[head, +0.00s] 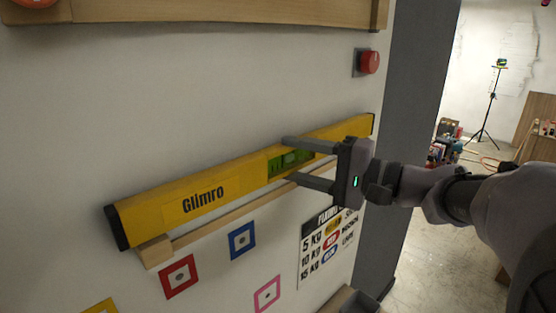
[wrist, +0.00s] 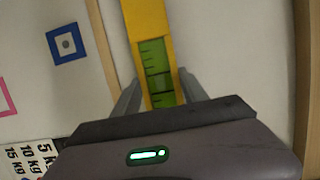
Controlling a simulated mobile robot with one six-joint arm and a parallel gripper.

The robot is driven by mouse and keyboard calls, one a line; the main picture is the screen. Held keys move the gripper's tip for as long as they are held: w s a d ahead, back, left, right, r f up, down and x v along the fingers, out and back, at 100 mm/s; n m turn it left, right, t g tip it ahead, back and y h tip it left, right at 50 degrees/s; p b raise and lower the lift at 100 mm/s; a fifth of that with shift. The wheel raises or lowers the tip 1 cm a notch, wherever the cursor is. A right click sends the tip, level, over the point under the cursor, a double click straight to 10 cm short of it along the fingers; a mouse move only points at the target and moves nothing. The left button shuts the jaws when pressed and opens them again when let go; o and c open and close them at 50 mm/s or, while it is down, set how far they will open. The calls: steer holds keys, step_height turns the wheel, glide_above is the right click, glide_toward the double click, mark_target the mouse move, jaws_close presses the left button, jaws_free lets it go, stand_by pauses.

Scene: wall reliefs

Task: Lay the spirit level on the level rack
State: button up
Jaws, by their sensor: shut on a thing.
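The yellow spirit level (head: 225,189), with black end caps and a green vial window, runs lengthwise along the wall in the head view. My gripper (head: 283,161) is shut on it around the green vial, one finger above and one below. In the wrist view the level (wrist: 147,20) passes between the fingers of my gripper (wrist: 157,90). The wooden level rack (head: 220,222) is a pale strip on the wall just below the level, with a block at its left end. I cannot tell whether the level touches the rack.
A red button (head: 368,61) is on the wall above right. A wooden shelf (head: 200,10) runs along the top. Coloured square markers (head: 242,240) and a weight sign (head: 325,245) are below the rack. A dark wall edge (head: 410,120) is at right, with open floor beyond.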

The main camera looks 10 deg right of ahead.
steer(key=shift+f+b, duration=0.15)
steer(key=shift+b, duration=0.15)
steer(key=o, duration=1.6)
steer(key=shift+f, duration=0.15)
